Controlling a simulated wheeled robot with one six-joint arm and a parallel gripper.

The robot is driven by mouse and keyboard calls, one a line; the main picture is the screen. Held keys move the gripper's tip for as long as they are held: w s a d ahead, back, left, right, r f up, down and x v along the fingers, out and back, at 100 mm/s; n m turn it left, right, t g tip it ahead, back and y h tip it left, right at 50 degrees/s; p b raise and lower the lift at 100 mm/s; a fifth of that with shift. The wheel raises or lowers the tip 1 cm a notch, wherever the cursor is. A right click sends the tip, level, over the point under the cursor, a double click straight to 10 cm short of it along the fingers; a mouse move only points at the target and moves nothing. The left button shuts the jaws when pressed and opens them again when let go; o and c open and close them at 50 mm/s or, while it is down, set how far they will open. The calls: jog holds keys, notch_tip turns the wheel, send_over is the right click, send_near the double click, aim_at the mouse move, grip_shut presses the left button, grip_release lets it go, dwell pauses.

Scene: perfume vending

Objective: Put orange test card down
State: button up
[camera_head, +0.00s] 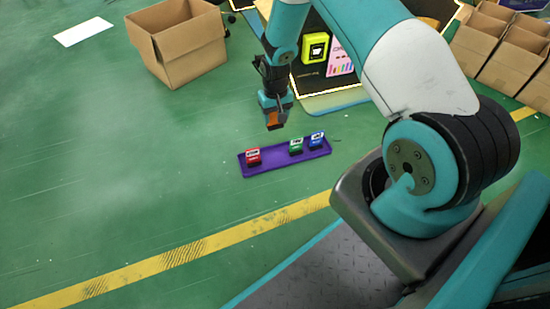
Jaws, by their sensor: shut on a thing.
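My gripper (275,121) points down in the upper middle of the head view. It is shut on the orange test card (272,118), a small orange patch between the fingers. Much of the card is hidden by the gripper. The gripper appears above and behind a purple tray (272,161) on the green floor. A red item (253,157) stands at the tray's left end. A green item (296,147) and a blue item (317,139) stand close together toward its right end. Bare tray shows between the red and green items.
An open cardboard box (175,50) stands at the upper left, near a white sheet (83,31). A yellow-green box (315,48) and a pink card (340,62) are behind my arm. More cardboard boxes (505,50) stand at right. The left floor is clear.

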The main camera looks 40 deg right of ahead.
notch_tip(320, 180, down, 18)
jog(key=b, duration=0.9)
jog(key=shift+r, duration=0.2)
jog(key=shift+f, duration=0.1)
jog(key=o, duration=0.5)
jog(key=shift+f, duration=0.1)
jog(key=shift+c, duration=0.2)
jog(key=o, duration=0.4)
jog(key=shift+o, duration=0.2)
